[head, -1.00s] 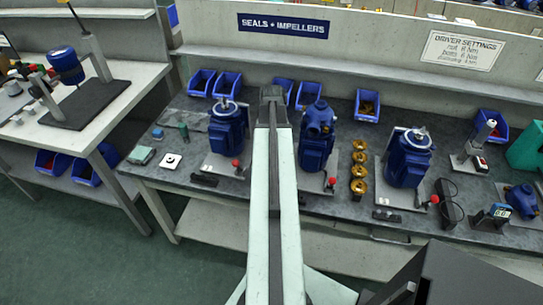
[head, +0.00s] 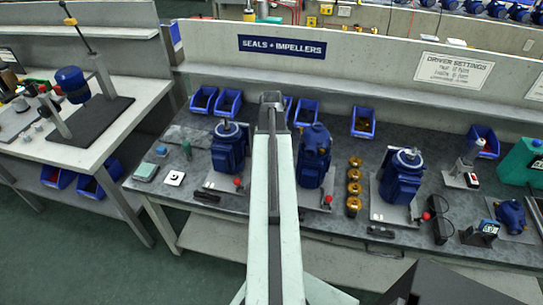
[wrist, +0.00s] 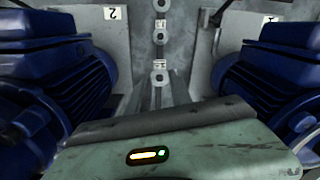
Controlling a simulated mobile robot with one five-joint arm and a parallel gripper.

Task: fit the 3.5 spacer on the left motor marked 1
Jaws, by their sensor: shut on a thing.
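The left motor (head: 229,148) is blue, with its shaft upright, on a grey base plate. It shows at the right of the wrist view (wrist: 270,75), its plate tagged 1 (wrist: 268,20). A second blue motor (wrist: 60,70) on a plate tagged 2 (wrist: 113,13) is at the left there. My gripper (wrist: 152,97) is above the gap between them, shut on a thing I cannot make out. In the head view my arm hides that gap. A row of small round metal pieces with labels (wrist: 160,77) lies in the gap. I cannot read their sizes.
A blue pump-topped motor (head: 314,155) stands just right of my arm; another motor (head: 401,178) stands further right. Brass impellers (head: 353,188) line up between those two. Blue bins (head: 362,122) stand along the back.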

